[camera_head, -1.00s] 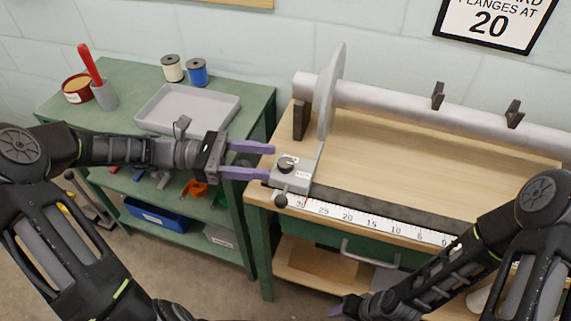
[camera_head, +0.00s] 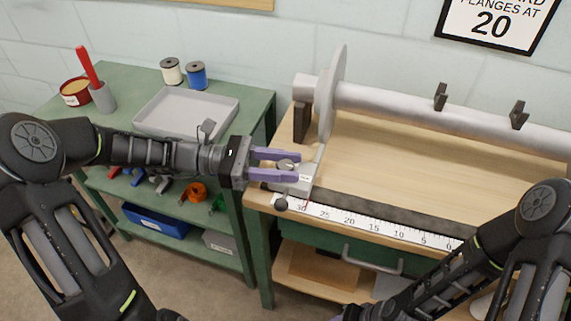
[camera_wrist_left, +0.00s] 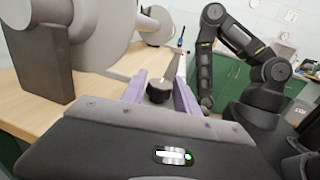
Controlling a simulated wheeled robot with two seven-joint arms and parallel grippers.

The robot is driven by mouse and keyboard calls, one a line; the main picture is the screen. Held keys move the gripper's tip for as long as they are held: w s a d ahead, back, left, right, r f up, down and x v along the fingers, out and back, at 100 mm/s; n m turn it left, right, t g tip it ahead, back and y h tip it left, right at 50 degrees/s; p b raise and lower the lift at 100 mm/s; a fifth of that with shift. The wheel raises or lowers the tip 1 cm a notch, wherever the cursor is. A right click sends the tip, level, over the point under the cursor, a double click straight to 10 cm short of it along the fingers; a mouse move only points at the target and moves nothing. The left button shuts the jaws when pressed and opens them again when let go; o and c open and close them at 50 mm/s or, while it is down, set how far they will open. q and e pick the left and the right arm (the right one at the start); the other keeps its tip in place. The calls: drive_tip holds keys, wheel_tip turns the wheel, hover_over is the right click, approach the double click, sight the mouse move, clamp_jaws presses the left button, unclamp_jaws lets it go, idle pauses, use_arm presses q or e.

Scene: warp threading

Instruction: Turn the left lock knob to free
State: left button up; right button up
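The left lock knob (camera_head: 285,163) is a small dark round knob on a grey clamp block (camera_head: 303,187) at the left end of the ruler rail. My left gripper (camera_head: 298,166) is open, with its two purple fingers on either side of the knob. In the left wrist view the dark knob (camera_wrist_left: 158,91) sits between the fingers, with visible gaps, so they do not look closed on it. The knob is partly hidden in the head view. My right gripper (camera_head: 343,313) is mostly cut off at the bottom edge, and its opening cannot be seen.
A grey flange disc (camera_head: 335,92) stands just behind the block on a metal beam (camera_head: 400,98). A black ball handle (camera_head: 281,204) sticks out in front. The white ruler (camera_head: 350,220) runs right along the bench. A grey tray (camera_head: 190,133) is on the green cart at left.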

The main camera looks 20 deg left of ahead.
use_arm(q)
clamp_jaws()
idle(0.3)
drive_tip(key=n+t+p, duration=0.2)
drive_tip(key=p, duration=0.1)
drive_tip(key=shift+s+r+t+y, duration=0.1)
drive_tip(key=shift+r+t+y, duration=0.15)
drive_tip(key=shift+t+y, duration=0.05)
drive_tip(key=n+t+y+p, duration=0.1)
drive_tip(key=n+t+p, duration=0.1)
drive_tip(key=t, duration=0.1)
drive_tip(key=shift+t, duration=0.3)
drive_tip(key=n+t+y+p, duration=0.3)
drive_tip(key=p, duration=0.2)
drive_tip(key=n+t+y+p, duration=0.3)
drive_tip(key=y+p, duration=0.1)
drive_tip(key=p, duration=0.1)
drive_tip(key=shift+d+r+t+p, duration=0.1)
drive_tip(key=shift+d+t+p, duration=0.05)
drive_tip(key=shift+t+p, duration=0.2)
drive_tip(key=shift+f+n+t+y+p, duration=0.3)
drive_tip(key=shift+n+t+y+p, duration=0.25)
drive_tip(key=shift+n+y+p, duration=0.55)
